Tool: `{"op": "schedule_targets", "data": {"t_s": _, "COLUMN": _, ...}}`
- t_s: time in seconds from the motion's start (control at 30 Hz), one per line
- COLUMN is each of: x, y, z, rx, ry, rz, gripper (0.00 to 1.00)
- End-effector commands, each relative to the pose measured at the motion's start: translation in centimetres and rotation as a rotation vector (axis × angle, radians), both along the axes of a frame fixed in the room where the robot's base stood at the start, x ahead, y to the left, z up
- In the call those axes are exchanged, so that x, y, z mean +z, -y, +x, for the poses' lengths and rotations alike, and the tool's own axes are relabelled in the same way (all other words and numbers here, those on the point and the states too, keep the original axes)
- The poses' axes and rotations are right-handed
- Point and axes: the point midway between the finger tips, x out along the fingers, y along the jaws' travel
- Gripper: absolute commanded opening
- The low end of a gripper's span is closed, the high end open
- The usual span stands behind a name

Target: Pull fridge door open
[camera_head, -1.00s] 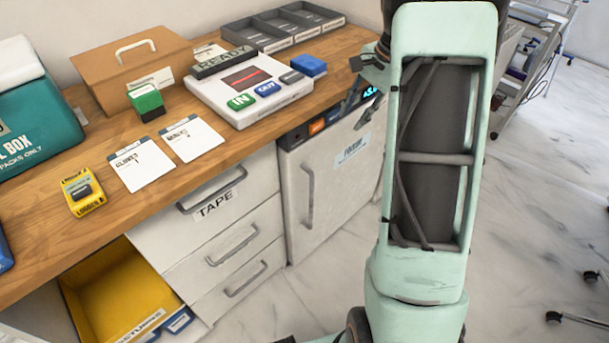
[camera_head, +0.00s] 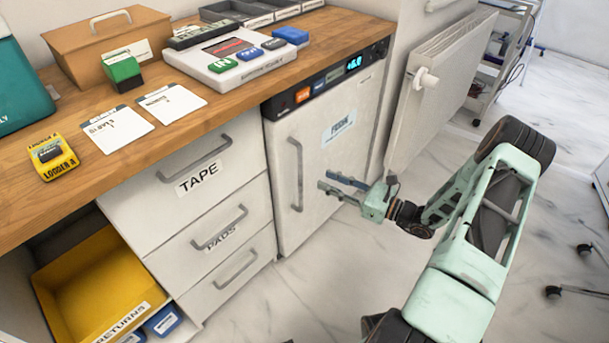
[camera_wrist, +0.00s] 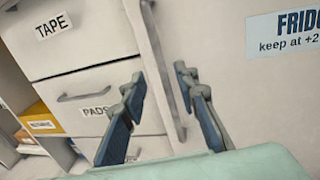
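The white fridge door (camera_head: 333,160) is shut under the right end of the counter and carries a FRIDGE label (camera_head: 338,128). Its grey vertical handle (camera_head: 296,175) is on the door's left side. My gripper (camera_head: 326,181) is in front of the door, a little right of the handle, fingers pointing towards the door. In the wrist view my gripper (camera_wrist: 155,85) is open, with a clear gap between its fingers. The handle (camera_wrist: 163,80) shows beyond and between the fingertips. I see no contact with it.
Drawers marked TAPE (camera_head: 190,178) and PADS (camera_head: 222,238) are left of the fridge. An open yellow RETURNS bin (camera_head: 95,280) is at lower left. A radiator (camera_head: 440,85) stands right of the fridge. The floor before the fridge is clear.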

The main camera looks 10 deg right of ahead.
Motion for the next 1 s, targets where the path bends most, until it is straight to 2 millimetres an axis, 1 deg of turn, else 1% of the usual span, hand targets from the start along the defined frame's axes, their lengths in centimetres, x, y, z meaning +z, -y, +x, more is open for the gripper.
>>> {"op": "schedule_targets", "data": {"t_s": 0.17, "x": -0.1, "y": -2.2, "z": 1.8, "rx": 0.006, "ry": 0.001, "rz": -0.001, "gripper": 0.28}}
{"op": "schedule_targets", "data": {"t_s": 0.3, "x": -0.1, "y": -4.2, "z": 3.7, "rx": 0.006, "ry": 0.002, "rz": -0.003, "gripper": 0.28}}
{"op": "schedule_targets", "data": {"t_s": 0.5, "x": -0.1, "y": -6.5, "z": 5.9, "rx": 0.006, "ry": 0.002, "rz": -0.004, "gripper": 0.28}}
{"op": "schedule_targets", "data": {"t_s": 0.7, "x": 0.0, "y": -7.5, "z": 6.8, "rx": 0.004, "ry": 0.000, "rz": -0.004, "gripper": 0.28}}
{"op": "schedule_targets", "data": {"t_s": 0.97, "x": 0.1, "y": -7.6, "z": 6.9, "rx": 0.004, "ry": -0.001, "rz": -0.004, "gripper": 0.28}}
{"op": "schedule_targets", "data": {"t_s": 1.0, "x": 0.1, "y": -7.6, "z": 6.9, "rx": 0.004, "ry": -0.001, "rz": -0.004, "gripper": 0.26}}
